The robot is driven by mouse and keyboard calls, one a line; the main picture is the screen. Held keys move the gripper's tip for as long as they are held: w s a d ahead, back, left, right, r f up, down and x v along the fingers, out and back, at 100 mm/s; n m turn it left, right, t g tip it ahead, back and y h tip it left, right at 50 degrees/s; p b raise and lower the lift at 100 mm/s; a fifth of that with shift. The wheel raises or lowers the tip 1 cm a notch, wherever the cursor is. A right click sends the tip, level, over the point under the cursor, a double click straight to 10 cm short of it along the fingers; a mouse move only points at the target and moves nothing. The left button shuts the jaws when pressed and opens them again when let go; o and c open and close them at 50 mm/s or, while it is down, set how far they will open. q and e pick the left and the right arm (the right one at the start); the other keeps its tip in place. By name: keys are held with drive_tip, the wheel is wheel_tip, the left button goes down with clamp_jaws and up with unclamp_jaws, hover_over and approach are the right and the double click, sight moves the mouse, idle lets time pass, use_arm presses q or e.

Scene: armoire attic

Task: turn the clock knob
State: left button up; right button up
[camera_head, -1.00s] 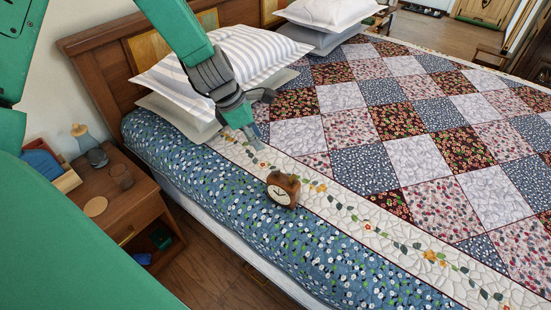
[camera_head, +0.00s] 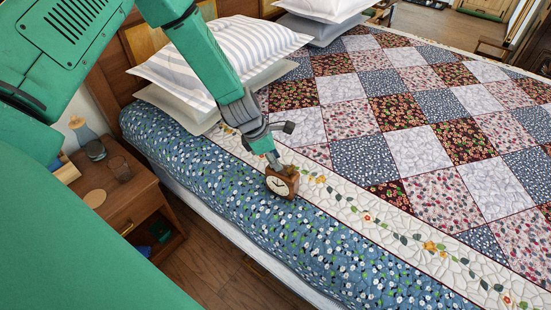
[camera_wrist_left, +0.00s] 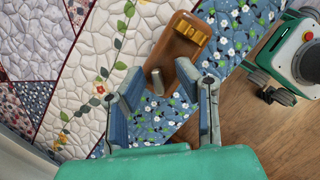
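A small brown wooden clock (camera_head: 281,182) with a white face stands on the near side of the bed, on the edge of the quilt's cream floral border. In the left wrist view its brown back (camera_wrist_left: 178,42) shows, with a brass knob (camera_wrist_left: 195,30) and a grey peg (camera_wrist_left: 155,82). My left gripper (camera_head: 273,160) is just above and behind the clock. In the left wrist view its two fingers (camera_wrist_left: 158,76) are apart, with the clock's peg end between them. Whether they touch it is unclear. My right gripper is not seen.
The patchwork quilt (camera_head: 420,150) around the clock is clear. Striped and plain pillows (camera_head: 265,50) lie at the headboard.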

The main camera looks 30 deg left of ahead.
use_arm(q)
drive_tip(key=shift+a, duration=0.3)
clamp_jaws()
drive_tip(key=shift+s+a+f, duration=0.1)
drive_tip(key=shift+a, duration=0.1)
drive_tip(key=shift+d, duration=0.2)
drive_tip(key=shift+a+m+g+h, duration=0.1)
drive_tip(key=shift+m+g+h, duration=0.25)
drive_tip(key=shift+m, duration=0.9)
drive_tip(key=shift+m+g+h, duration=0.15)
drive_tip(key=shift+m+g, duration=0.3)
drive_tip(key=shift+m, duration=0.8)
drive_tip(key=shift+m+g, duration=0.9)
drive_tip(key=shift+m, duration=1.5)
unclamp_jaws()
drive_tip(key=shift+w, duration=0.2)
